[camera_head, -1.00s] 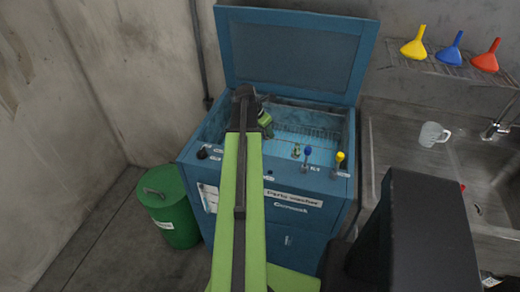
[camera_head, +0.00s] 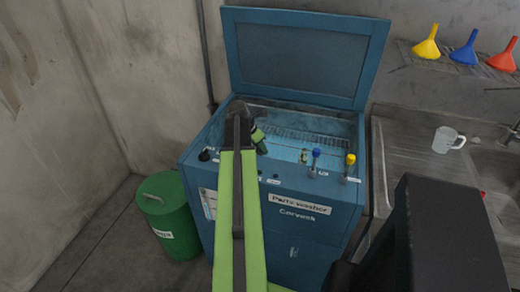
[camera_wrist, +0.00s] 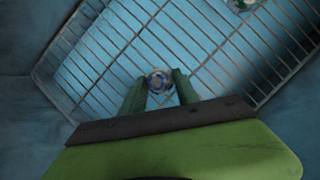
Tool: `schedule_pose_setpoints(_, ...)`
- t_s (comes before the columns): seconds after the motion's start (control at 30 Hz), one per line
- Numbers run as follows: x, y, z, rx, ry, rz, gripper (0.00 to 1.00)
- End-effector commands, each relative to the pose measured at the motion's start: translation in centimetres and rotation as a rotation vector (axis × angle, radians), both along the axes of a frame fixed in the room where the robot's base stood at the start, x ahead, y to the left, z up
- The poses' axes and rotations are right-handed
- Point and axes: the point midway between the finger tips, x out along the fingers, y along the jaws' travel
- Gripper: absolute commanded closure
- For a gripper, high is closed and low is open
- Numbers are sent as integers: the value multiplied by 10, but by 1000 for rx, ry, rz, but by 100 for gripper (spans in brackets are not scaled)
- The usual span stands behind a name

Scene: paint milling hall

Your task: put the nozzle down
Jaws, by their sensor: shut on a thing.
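My gripper (camera_wrist: 160,90) is shut on a small, round, pale and blue thing, likely the nozzle (camera_wrist: 159,81), seen end-on between the fingertips in the wrist view. It is over the wire rack (camera_wrist: 110,45) in the basin of the blue parts washer (camera_head: 285,235); I cannot tell whether it touches the rack. In the head view, my green gripper body (camera_head: 259,141) is at the left part of the open basin, and the nozzle is hidden there.
A small greenish and clear item (camera_head: 303,156) lies farther right in the basin; it also shows in the wrist view (camera_wrist: 240,4). The raised lid (camera_head: 305,58) is behind. A green bin (camera_head: 168,215) stands left.

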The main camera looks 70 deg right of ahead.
Motion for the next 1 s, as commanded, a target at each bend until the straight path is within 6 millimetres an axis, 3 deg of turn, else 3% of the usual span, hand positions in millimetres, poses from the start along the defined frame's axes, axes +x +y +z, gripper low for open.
schedule_pose_setpoints(0.07, 0, 0, -4, 0, 0, 0, 100)
schedule_pose_setpoints(0.1, 0, 0, -4, 0, 0, 0, 62)
schedule_pose_setpoints(0.27, 0, 0, -3, 0, 0, -1, 42)
schedule_pose_setpoints(0.67, -1, 0, 3, 0, 0, -1, 42)
schedule_pose_setpoints(0.87, 4, 9, 33, 0, 0, -1, 42)
schedule_pose_setpoints(1.0, 11, 21, 64, 0, 0, 0, 42)
